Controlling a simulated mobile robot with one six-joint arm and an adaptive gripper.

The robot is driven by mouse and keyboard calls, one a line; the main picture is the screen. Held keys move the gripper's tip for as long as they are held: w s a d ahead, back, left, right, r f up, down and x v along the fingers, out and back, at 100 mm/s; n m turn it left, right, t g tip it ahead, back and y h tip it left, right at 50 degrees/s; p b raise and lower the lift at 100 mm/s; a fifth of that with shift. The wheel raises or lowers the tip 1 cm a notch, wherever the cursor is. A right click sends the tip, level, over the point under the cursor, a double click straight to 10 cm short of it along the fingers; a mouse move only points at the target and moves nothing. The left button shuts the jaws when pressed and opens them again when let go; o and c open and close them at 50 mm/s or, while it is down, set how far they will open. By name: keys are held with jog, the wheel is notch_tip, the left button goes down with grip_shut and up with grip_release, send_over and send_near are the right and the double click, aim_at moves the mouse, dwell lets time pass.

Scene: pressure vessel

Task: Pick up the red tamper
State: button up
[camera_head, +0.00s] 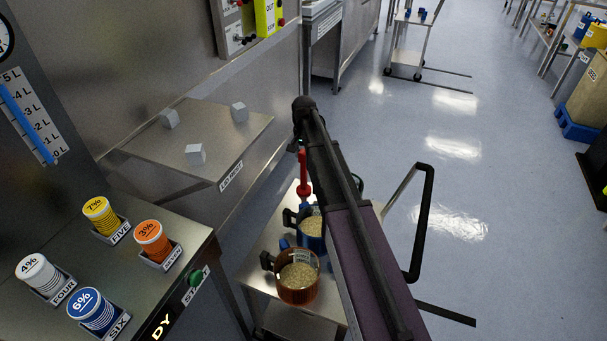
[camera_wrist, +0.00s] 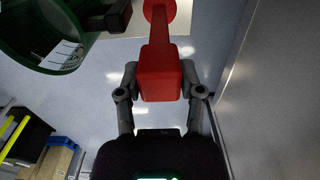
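The red tamper (camera_head: 303,175) stands upright below the end of my arm in the head view, with its round base at the bottom. In the wrist view its square handle block (camera_wrist: 160,78) points toward the camera, and its round red base shows at the top edge. My gripper (camera_wrist: 160,66) has one finger on each side of the block, very close to it. I cannot tell whether the fingers touch it. In the head view my gripper (camera_head: 297,144) is dark and partly hidden by my arm.
A blue pot (camera_head: 312,228) and a copper pot (camera_head: 297,287) with grainy contents stand on the cart near the tamper. A green container (camera_wrist: 35,50) is close on the left in the wrist view. A lid rest (camera_head: 215,130) and a counter with several labelled canisters lie left.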

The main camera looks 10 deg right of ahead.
grip_shut()
jog(key=shift+r, duration=0.15)
notch_tip(320, 180, up, 18)
jog(key=p, duration=1.8)
jog(key=shift+s+a+f, duration=0.1)
jog(key=shift+f, duration=0.1)
